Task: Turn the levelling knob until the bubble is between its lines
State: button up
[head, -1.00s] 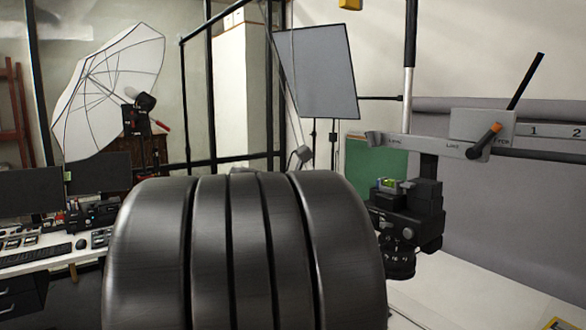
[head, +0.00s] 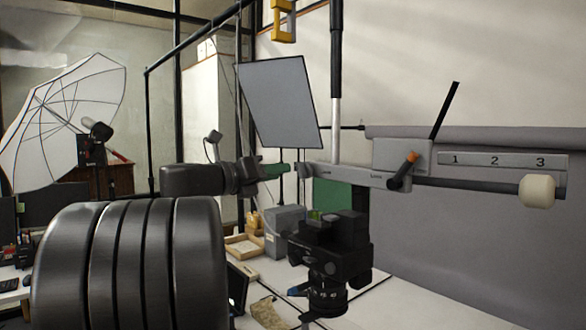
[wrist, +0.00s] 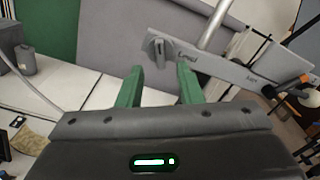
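A grey winged knob, apparently the levelling knob (wrist: 159,48), sits at the left end of a grey bar (head: 345,177); small lettering beside it seems to read "Level". The bubble vial (head: 315,215) is a small yellow-green spot on the black camera head (head: 330,245) below the bar. The bubble and its lines are too small to make out. My gripper (wrist: 158,90) has two green fingers, spread apart with nothing between them. In the head view my gripper (head: 277,172) points right, just left of the knob, and seems short of touching it.
An orange-tipped lever (head: 404,170) stands on the bar, with a numbered scale (head: 500,160) and white end knob (head: 537,191) at right. A vertical pole (head: 336,120) rises behind. A grey box (head: 284,232) and wooden tray (head: 242,246) lie on the white table below.

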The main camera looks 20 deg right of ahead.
aim_at(298, 170)
jog(key=x, duration=0.5)
jog(key=shift+w+d+p, duration=0.15)
jog(key=shift+d+p, duration=0.25)
jog(key=shift+c, duration=0.4)
grip_shut()
